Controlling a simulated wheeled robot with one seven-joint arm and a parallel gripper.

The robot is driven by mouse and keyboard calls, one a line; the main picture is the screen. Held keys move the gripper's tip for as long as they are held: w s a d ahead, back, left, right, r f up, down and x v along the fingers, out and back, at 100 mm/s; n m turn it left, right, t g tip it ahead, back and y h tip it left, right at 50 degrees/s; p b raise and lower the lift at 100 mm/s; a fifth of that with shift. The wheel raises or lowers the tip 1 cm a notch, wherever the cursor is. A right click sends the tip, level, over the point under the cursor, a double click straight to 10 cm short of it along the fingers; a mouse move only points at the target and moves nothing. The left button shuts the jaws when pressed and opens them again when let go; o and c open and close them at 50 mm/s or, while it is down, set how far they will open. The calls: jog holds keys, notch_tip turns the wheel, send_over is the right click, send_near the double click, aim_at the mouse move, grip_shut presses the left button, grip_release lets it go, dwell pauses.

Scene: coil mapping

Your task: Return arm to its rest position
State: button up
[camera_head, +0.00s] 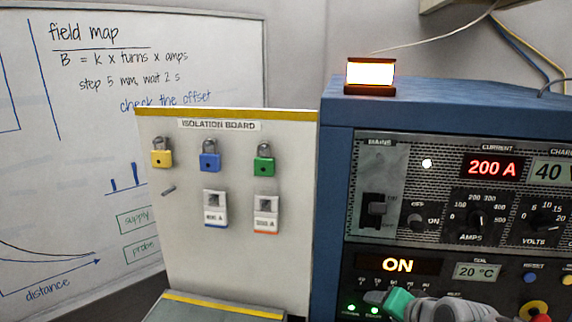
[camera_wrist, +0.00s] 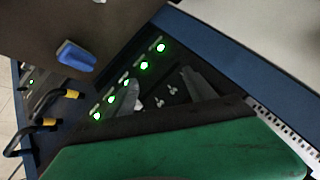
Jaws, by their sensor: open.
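My arm reaches in from the lower right of the head view, in front of the blue power supply cabinet (camera_head: 335,200). My gripper (camera_head: 374,297), with its green hand, is close to the lower panel, below the lit ON display (camera_head: 398,265). In the wrist view my gripper (camera_wrist: 165,92) is open, its two grey fingers apart and nothing visible between them. Small metal toggle switches (camera_wrist: 168,88) and a row of lit green lamps (camera_wrist: 143,66) lie beyond the fingers. I cannot tell whether a finger touches the panel.
The isolation board (camera_head: 225,255) with yellow, blue and green padlocks stands left of the cabinet. A whiteboard (camera_head: 60,190) is behind it. An amber lamp (camera_head: 370,73) glows on the cabinet. The current display (camera_head: 492,166) reads 200 A.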

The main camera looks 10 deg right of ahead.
jog(key=s+a+f+n+g, duration=0.8)
jog(key=s+a+f, duration=0.1)
jog(key=s+a, duration=0.3)
jog(key=shift+t+h, duration=0.4)
jog(key=shift+t, duration=0.4)
jog(key=w+r, duration=0.2)
jog(key=r, duration=0.1)
jog(key=shift+w+d+r, duration=0.1)
jog(key=shift+w+r, duration=0.05)
